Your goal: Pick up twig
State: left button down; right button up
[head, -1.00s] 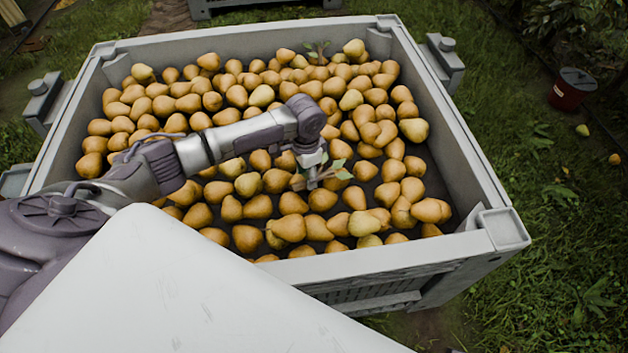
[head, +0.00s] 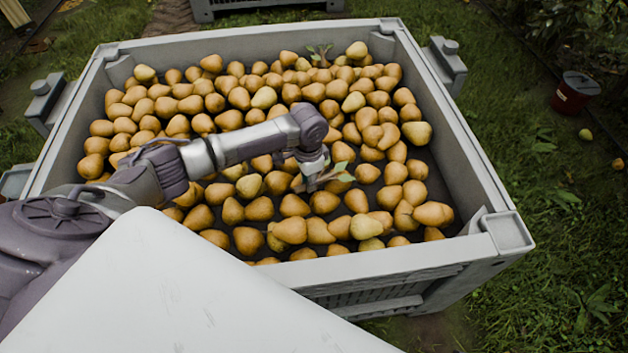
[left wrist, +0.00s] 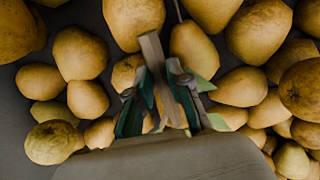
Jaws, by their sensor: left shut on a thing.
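A leafy twig (head: 338,173) lies among the pears in the near-middle part of the crate, its green leaves showing beside my left gripper (head: 311,182). In the left wrist view my left gripper (left wrist: 160,110) is shut on the twig's brown stem (left wrist: 151,52), which sticks out past the fingertips. Green leaves show to the right of the fingers. The gripper is down at the level of the pears, and its fingertips are partly hidden in the head view. A second leafy twig (head: 320,53) lies on the pears at the back. My right gripper is in neither view.
The large grey crate (head: 501,225) holds many yellow-brown pears (head: 290,230) around the gripper; its dark floor shows in gaps at the near right. A red bucket (head: 574,92) stands on the grass to the right, near loose pears.

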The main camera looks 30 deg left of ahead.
pick_arm(q)
jog(key=shift+r, duration=0.5)
jog(key=r, duration=0.1)
jog(key=r+p, duration=0.1)
jog(key=r, duration=0.2)
jog(key=shift+w+d+p, duration=0.25)
jog(key=shift+d+p, duration=0.05)
jog(key=shift+d, duration=0.1)
jog(key=w+d+r+p, duration=0.1)
jog(key=w+d+r, duration=0.4)
jog(key=d, duration=0.4)
jog(key=shift+w+d+r, duration=0.2)
jog(key=shift+r, duration=0.35)
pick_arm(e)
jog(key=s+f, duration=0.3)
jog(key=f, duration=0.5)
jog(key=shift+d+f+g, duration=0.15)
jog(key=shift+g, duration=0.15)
